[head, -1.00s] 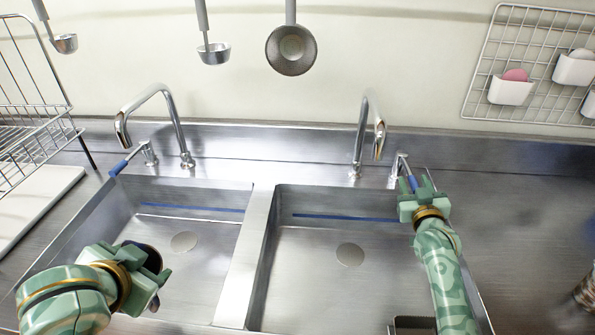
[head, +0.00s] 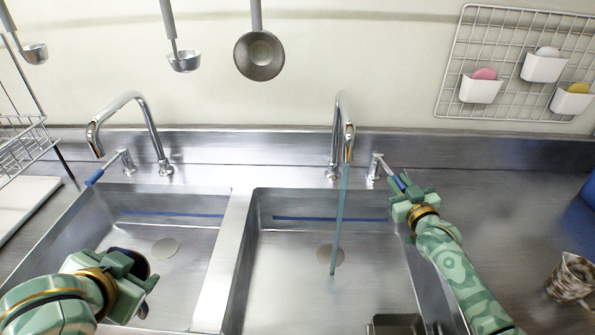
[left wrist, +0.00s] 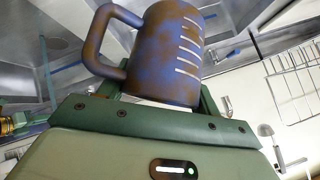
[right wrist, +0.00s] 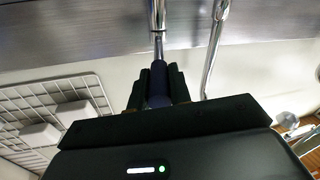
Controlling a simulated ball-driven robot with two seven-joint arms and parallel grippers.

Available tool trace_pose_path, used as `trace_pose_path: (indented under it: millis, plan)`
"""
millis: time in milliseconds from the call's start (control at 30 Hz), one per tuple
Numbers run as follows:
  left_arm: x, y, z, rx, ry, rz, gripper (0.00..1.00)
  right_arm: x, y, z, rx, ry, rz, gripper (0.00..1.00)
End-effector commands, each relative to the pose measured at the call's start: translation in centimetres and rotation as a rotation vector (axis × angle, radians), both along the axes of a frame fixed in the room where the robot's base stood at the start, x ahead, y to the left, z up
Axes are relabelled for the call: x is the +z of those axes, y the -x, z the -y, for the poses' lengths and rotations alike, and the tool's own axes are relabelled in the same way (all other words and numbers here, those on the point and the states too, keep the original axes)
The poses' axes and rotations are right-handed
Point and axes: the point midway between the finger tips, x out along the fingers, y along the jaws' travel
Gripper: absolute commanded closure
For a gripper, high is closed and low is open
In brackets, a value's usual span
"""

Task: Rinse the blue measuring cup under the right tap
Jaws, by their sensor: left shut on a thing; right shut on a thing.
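The blue measuring cup (left wrist: 165,55) has brown stains over much of its surface and white marks on its side. My left gripper (head: 136,275) is shut on it and holds it over the left basin; in the head view the gripper mostly hides it. The right tap (head: 343,120) runs a thin stream of water (head: 337,225) into the right basin. My right gripper (head: 403,192) is shut on the blue grip of the right tap's lever (right wrist: 158,82). The cup is well to the left of the stream, apart from it.
A divider (head: 226,250) separates the left and right basins. The left tap (head: 140,105) shows no water. A brown-stained cup (head: 570,280) stands on the right counter. Ladles (head: 258,56) hang above. A dark box-like thing (head: 395,325) is at the right basin's near edge.

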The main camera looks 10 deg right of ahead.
Motion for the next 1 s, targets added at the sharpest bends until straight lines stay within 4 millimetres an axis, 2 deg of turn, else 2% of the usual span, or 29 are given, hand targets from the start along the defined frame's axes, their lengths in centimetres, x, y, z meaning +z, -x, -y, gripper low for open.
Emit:
trace_pose_path:
  millis: [300, 333, 400, 667, 767, 867, 1000]
  plan:
    - [0.0, 0.0, 0.0, 0.001, -0.001, 0.001, 0.58, 0.1, 0.0, 0.1, 0.007, 0.000, 0.001, 1.00]
    - [0.0, 0.0, 0.0, 0.001, -0.001, 0.001, 0.58, 0.1, 0.0, 0.1, 0.007, 0.000, 0.001, 0.75]
    - [0.0, 0.0, 0.0, 0.000, 0.000, 0.000, 0.58, 0.1, 0.0, 0.1, 0.007, 0.000, 0.000, 0.59]
    - [0.0, 0.0, 0.0, 0.001, -0.001, 0.001, 0.58, 0.0, 0.1, 0.1, 0.007, 0.000, -0.001, 0.59]
    - [0.4, 0.0, 0.0, 0.000, 0.000, 0.003, 0.58, 0.0, 0.7, 0.0, 0.007, 0.000, -0.001, 0.59]
    - [1.4, 0.1, 0.0, 0.000, 0.000, 0.008, 0.58, 0.2, 2.3, 0.0, 0.007, 0.000, -0.001, 0.59]
    - [2.9, 0.2, 0.0, 0.000, 0.000, 0.016, 0.58, 0.3, 5.6, -0.1, 0.006, 0.000, -0.003, 0.59]
